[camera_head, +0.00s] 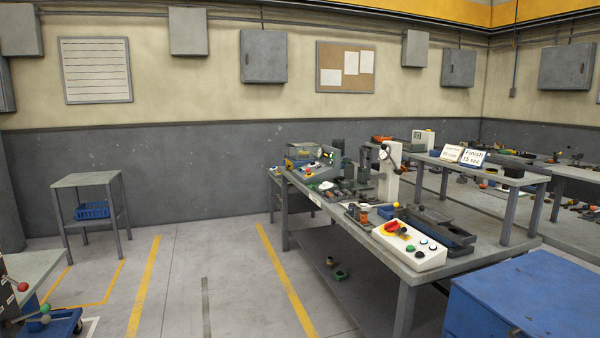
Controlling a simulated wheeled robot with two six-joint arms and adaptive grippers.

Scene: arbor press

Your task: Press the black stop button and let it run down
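A white control box (396,258) sits on the near front corner of the long workbench. It carries a red rotary knob on a yellow plate (395,229) and a few small round buttons on its sloped top. One button looks dark (410,248), one pale (420,254) and one green (433,246); they are too small to read markings. The white arbor press (388,172) stands farther back on the same bench. Neither of my grippers is in view, and nothing touches the control box.
The workbench (405,280) holds a dark tray (440,237) right of the control box and many small parts behind it. A blue cabinet (525,300) stands at the near right.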

